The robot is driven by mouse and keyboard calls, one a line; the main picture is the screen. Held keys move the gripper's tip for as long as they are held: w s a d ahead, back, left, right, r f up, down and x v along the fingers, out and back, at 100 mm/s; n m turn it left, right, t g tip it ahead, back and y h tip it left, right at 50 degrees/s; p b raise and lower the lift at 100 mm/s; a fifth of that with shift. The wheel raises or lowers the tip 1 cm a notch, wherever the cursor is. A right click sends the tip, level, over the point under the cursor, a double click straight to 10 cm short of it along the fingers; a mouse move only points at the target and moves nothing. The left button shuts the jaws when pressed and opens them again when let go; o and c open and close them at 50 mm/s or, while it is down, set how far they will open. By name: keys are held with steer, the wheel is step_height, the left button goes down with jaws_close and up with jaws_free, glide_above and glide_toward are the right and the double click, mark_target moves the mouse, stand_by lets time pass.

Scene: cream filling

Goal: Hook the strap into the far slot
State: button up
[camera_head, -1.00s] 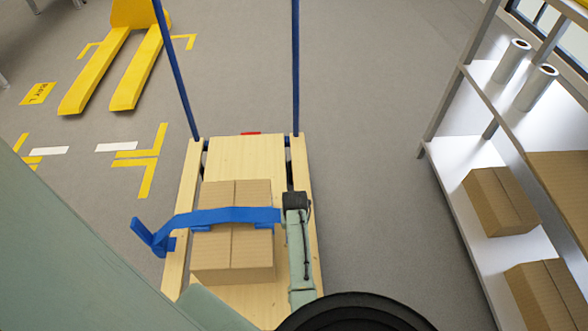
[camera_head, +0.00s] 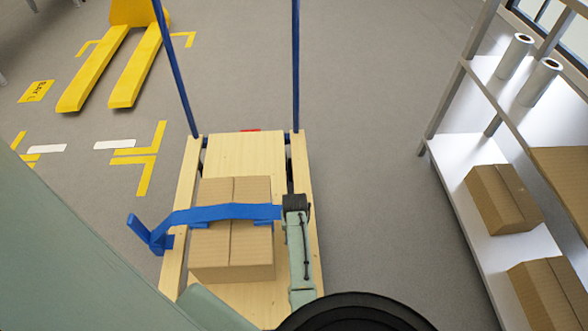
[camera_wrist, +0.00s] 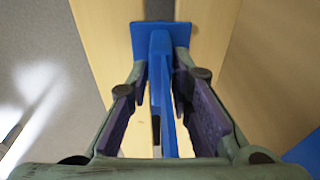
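The blue strap (camera_head: 225,213) runs across the top of a cardboard box (camera_head: 232,262) on a wooden cart deck (camera_head: 238,150). Its left end stands as a bent blue piece (camera_head: 146,232) by the left rail. My gripper (camera_head: 292,206) is at the strap's right end, above the right rail. In the wrist view my gripper's two fingers (camera_wrist: 161,62) are closed in on either side of the blue end piece (camera_wrist: 161,45), which has a flat plate at its tip over pale wood. I cannot clearly make out the far slot; dark gaps show beside the deck boards.
Two blue posts (camera_head: 296,70) rise from the cart's far end. A metal shelf (camera_head: 470,170) with boxes and white rolls stands at the right. A yellow pallet jack (camera_head: 137,65) is at the far left. Grey floor between cart and shelf is clear.

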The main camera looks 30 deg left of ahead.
steer(key=o, duration=0.4)
steer(key=shift+c, duration=0.2)
step_height(320, 180, up, 12)
steer(key=s+d, duration=0.1)
steer(key=shift+s, duration=0.25)
